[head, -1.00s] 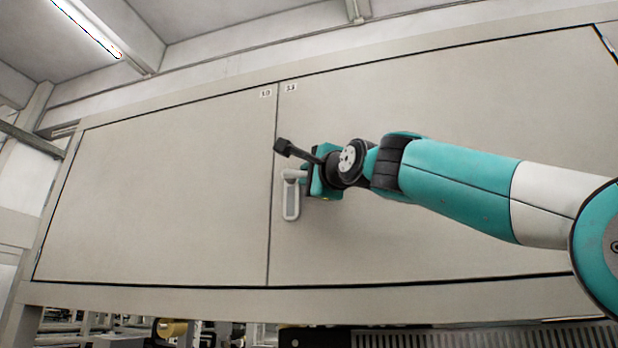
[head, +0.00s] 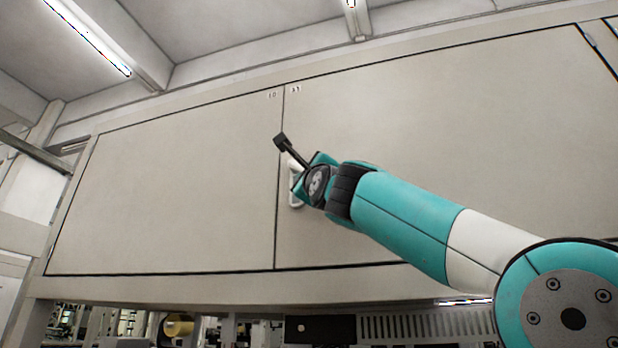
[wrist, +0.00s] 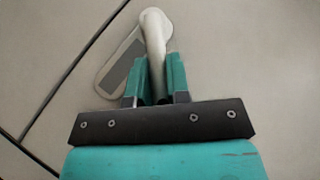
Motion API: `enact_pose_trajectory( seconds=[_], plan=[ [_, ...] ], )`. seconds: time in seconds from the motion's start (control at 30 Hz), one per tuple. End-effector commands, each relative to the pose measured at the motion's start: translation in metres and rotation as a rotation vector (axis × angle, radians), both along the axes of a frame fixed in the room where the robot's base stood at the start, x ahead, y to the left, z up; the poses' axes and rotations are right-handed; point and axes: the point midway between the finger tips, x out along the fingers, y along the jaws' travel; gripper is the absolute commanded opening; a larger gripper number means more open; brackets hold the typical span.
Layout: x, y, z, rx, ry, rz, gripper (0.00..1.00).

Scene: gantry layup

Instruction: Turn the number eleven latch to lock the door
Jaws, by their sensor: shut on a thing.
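The latch (head: 294,190) is a pale handle on a light plate, at the left edge of the right door (head: 430,150), beside the seam. A small label (head: 295,89) sits above it near the top of that door; its digits are too blurred to read surely. In the wrist view the latch handle (wrist: 153,38) runs down between the two teal fingers of my gripper (wrist: 158,82), which is shut on it. Its backing plate (wrist: 122,68) with a grey inset lies to the left. In the head view my gripper (head: 300,182) hides much of the latch.
The left door (head: 170,190) lies flush beside the right one, with a thin dark seam between. A frame beam (head: 200,290) runs below the doors. A yellow roll (head: 178,327) and other equipment show under it. The door faces around the latch are clear.

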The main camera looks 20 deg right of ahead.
Motion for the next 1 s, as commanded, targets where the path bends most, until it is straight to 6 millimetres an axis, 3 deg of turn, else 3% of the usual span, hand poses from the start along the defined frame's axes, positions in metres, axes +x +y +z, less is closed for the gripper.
enact_pose_trajectory(
  seconds=[0.4, 0.43, 0.5, 0.53, 1.0],
  plan=[
    [0.0023, 0.0004, -0.0028, 0.004, 0.004, -0.002, 0.0],
    [0.0023, 0.0004, -0.0028, 0.004, 0.004, -0.002, 0.24],
    [0.0022, 0.0004, -0.0027, 0.004, 0.003, -0.002, 0.4],
    [0.0021, 0.0004, -0.0025, 0.004, 0.003, -0.002, 0.42],
    [-0.005, 0.0023, -0.0098, 0.004, 0.0, 0.003, 0.42]
  ],
)
